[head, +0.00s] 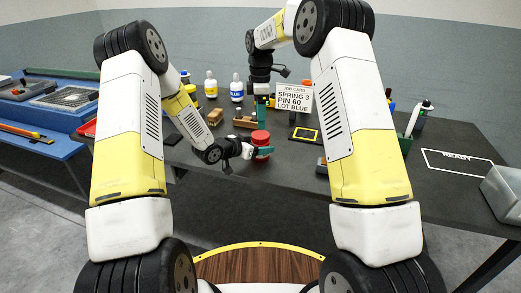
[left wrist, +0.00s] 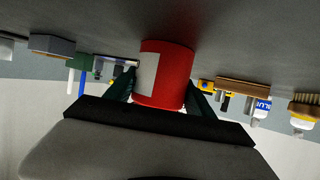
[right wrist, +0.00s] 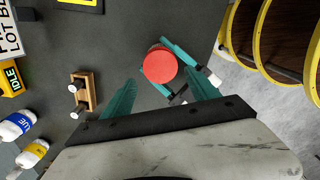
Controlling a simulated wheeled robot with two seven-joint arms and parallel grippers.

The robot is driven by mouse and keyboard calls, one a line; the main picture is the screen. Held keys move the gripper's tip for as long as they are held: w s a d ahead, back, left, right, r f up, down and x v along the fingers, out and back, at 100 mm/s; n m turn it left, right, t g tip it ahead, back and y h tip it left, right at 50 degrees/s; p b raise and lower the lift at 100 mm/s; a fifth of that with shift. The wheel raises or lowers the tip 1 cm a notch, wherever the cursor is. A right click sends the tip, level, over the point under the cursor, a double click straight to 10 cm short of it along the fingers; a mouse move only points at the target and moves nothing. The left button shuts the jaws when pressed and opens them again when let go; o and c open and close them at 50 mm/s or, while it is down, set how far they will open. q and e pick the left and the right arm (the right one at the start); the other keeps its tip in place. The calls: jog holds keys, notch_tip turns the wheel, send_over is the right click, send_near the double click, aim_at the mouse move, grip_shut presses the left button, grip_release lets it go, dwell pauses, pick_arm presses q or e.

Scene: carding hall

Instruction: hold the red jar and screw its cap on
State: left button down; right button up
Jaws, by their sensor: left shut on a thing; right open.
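The red jar (head: 262,153) stands near the front edge of the dark table in the head view. In the left wrist view the jar (left wrist: 176,75) shows a white label. My left gripper (head: 258,152) is shut around its body, with teal fingers on both sides. A round red top, which looks like the cap (head: 260,137), sits on the jar; the cap (right wrist: 160,67) also shows from above in the right wrist view. I cannot tell how tightly it sits. My right gripper (head: 261,100) is open and empty, with the cap visible beyond its spread fingers in its own wrist view.
A wooden peg holder (right wrist: 83,92) stands beside the jar. A job card (head: 293,98), a yellow-labelled bottle (head: 211,88) and a blue-labelled bottle (head: 237,92) stand farther back. A yellow-framed pad (head: 305,135) lies right of the jar. The marked READY area (head: 457,161) is empty.

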aim_at(260, 134)
notch_tip(260, 134, down, 7)
jog(key=shift+r, duration=0.2)
jog(key=shift+c, duration=0.4)
jog(key=c, duration=1.2)
jog(key=m, duration=1)
jog(key=shift+m, duration=0.4)
jog(key=m, duration=0.5)
jog(key=shift+a, duration=0.1)
jog(key=m, duration=0.5)
jog(key=o, duration=1.6)
jog(key=shift+c, duration=0.2)
